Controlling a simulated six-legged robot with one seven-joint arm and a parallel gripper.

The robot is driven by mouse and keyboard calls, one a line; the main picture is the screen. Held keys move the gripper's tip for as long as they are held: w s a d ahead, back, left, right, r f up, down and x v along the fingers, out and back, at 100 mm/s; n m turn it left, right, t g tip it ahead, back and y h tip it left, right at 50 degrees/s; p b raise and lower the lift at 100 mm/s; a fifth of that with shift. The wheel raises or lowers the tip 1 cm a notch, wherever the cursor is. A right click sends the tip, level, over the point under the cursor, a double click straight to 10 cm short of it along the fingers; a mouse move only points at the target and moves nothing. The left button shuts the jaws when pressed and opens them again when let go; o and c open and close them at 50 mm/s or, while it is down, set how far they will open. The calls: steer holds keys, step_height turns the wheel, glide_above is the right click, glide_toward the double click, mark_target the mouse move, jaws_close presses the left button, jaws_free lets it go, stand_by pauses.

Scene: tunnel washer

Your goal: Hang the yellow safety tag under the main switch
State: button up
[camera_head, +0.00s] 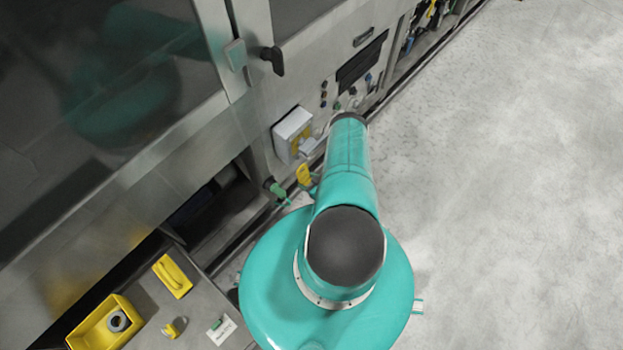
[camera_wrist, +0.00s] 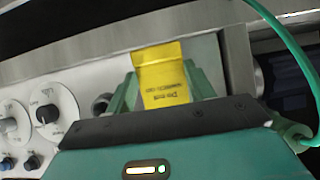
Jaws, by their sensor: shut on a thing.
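The yellow safety tag (camera_wrist: 162,75) has dark print, and it sits between the two green fingers of my gripper (camera_wrist: 160,82) in the wrist view. My gripper is shut on it. In the head view the tag (camera_head: 303,174) shows as a small yellow piece left of my teal arm, in front of the machine's lower face. A light grey box (camera_head: 291,130) with a yellow patch on its face is on the machine panel just above the tag; it looks like the main switch. Its lower front is partly hard to make out.
In the wrist view, round dials (camera_wrist: 46,113) are at left and a green hose (camera_wrist: 284,40) curves at right. In the head view, a yellow bin (camera_head: 88,335), a yellow block (camera_head: 172,276) and a white label card (camera_head: 221,330) are at lower left. The floor (camera_head: 510,200) at right is clear.

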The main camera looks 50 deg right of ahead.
mark_target(301, 168)
steer(key=shift+w+r, duration=0.5)
steer(key=shift+r, duration=0.75)
steer(key=shift+w+r, duration=0.55)
steer(key=shift+r, duration=0.7)
steer(key=shift+w+r, duration=0.5)
steer(key=shift+r, duration=0.75)
steer(key=shift+w+f, duration=0.45)
steer(key=shift+f, duration=0.15)
steer(key=o, duration=1)
steer(key=shift+o, duration=0.2)
